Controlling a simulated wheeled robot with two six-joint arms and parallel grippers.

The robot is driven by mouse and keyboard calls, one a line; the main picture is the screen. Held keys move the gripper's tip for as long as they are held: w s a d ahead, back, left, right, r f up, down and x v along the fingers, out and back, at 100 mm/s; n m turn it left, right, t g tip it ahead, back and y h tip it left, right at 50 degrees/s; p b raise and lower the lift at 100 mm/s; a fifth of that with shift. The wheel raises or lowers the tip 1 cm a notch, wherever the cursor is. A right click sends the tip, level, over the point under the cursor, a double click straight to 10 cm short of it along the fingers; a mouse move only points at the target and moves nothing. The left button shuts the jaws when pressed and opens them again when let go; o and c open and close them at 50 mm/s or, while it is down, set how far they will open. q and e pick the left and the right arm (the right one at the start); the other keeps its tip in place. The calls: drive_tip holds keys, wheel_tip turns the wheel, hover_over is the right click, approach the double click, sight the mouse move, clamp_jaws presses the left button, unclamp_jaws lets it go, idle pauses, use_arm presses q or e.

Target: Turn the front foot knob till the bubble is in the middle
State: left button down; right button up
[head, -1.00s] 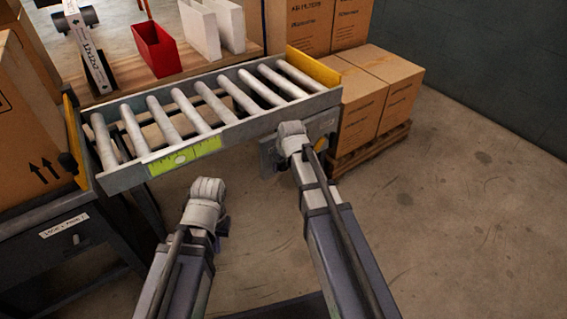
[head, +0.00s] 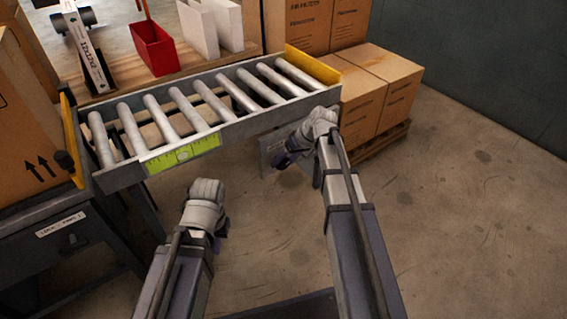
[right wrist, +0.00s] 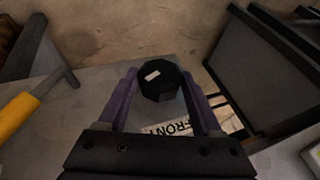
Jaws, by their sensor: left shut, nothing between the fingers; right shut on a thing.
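The black foot knob (right wrist: 160,84) shows in the right wrist view above a plate with a FRONT label (right wrist: 168,131). My right gripper (right wrist: 158,80) is shut on the knob, one purple finger on each side. In the head view my right gripper (head: 288,154) is below the right end of the roller conveyor (head: 225,128), its wrist hiding the knob. The yellow-green level (head: 160,162) is on the conveyor's near side rail. Its vial is near its middle; the bubble's exact place is too small to tell. My left gripper (head: 207,205) is shut and empty, below the level.
Cardboard boxes (head: 375,85) stand on a pallet right of the conveyor. A red bin (head: 153,50) and white holders (head: 200,28) are behind it. A dark bench (head: 50,240) with a carton is at left. The floor at right is clear.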

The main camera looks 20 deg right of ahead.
sight(286, 158)
drive_tip(key=shift+d+f+y+b, duration=0.15)
drive_tip(key=shift+y+b, duration=0.35)
drive_tip(key=shift+y, duration=0.3)
drive_tip(key=shift+g, duration=0.3)
drive_tip(key=o, duration=1.4)
drive_tip(key=p+v, duration=0.5)
drive_tip(key=v, duration=0.2)
drive_tip(key=shift+w+p, duration=0.1)
drive_tip(key=shift+p, duration=0.2)
drive_tip(key=shift+d+r, duration=0.2)
drive_tip(key=shift+r, duration=0.15)
